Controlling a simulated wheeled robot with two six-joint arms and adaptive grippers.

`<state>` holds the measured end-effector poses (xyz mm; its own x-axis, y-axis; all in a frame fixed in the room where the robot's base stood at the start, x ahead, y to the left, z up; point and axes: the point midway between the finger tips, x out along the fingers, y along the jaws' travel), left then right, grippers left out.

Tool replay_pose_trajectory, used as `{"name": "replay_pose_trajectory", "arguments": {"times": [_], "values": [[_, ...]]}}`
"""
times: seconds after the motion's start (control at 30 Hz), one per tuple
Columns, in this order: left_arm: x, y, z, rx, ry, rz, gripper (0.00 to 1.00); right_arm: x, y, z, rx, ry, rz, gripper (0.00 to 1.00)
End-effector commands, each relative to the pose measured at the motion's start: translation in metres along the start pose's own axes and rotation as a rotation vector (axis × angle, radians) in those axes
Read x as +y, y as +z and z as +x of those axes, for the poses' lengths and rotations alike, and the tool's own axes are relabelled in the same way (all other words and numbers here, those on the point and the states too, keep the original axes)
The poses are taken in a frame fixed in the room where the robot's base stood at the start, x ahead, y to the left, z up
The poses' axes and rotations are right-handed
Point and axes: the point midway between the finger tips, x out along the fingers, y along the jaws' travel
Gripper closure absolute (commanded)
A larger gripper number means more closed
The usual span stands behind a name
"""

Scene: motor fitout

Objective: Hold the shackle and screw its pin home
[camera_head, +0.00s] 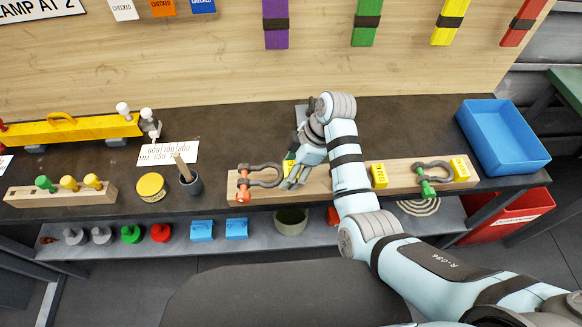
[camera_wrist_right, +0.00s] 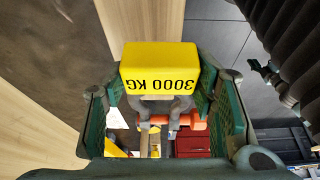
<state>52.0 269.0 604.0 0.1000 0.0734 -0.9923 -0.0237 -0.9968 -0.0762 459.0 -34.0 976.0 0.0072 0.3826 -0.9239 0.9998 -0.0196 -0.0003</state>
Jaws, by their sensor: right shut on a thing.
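A grey shackle (camera_head: 264,179) with an orange pin (camera_head: 243,185) across its open end is at the left of a long wooden board (camera_head: 312,186). Its yellow block (camera_head: 289,168), partly covered by my gripper, shows large in the right wrist view (camera_wrist_right: 160,68), marked 3000 KG. My right gripper (camera_head: 295,172) is shut on this block, its green pads at both sides. The grey shackle and orange pin (camera_wrist_right: 197,130) show beyond the block. How deep the pin sits and whether the shackle touches the board cannot be told. My left gripper is out of view.
My right arm hides part of the board, with another yellow block (camera_head: 378,175) beside it. A green-pinned shackle (camera_head: 430,174) is farther right. A blue bin (camera_head: 503,137) stands at the right, a dark cup (camera_head: 191,183) and yellow tin (camera_head: 151,187) left.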

Motion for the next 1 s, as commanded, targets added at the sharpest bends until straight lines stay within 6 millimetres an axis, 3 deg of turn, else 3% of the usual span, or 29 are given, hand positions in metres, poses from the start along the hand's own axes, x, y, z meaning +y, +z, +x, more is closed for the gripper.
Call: {"name": "replay_pose_trajectory", "arguments": {"times": [1.0], "values": [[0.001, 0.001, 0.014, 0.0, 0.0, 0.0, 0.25, 0.0, 0.011, 0.027, 0.001, 0.0, 0.0, 0.87]]}}
